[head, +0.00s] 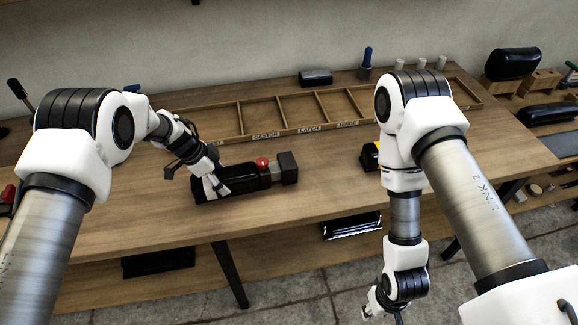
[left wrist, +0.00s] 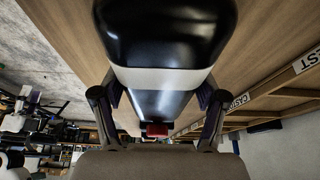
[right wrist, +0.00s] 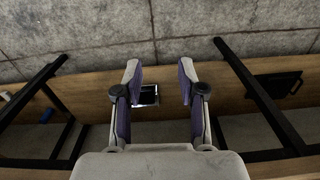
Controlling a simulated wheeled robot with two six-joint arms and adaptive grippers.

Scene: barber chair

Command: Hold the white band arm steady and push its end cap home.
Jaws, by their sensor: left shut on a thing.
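The white band arm (head: 240,178) is a black padded bar lying on the workbench, with a white band (left wrist: 165,78) around it. My left gripper (head: 214,186) is shut on it at the band, one finger on each side. A black block (head: 288,167), seemingly the end cap, is at the bar's right end; whether it sits fully home cannot be told. A red knob (head: 262,162) stands near that end, and red also shows in the left wrist view (left wrist: 157,130). My right gripper (right wrist: 160,78) is open and empty, low in front of the bench.
A labelled wooden compartment tray (head: 300,130) lies behind the bar. A black and yellow item (head: 370,156) lies to the right, partly hidden by my right arm. A shelf (head: 300,248) runs under the bench. Bare tabletop lies between the bar and the yellow item.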

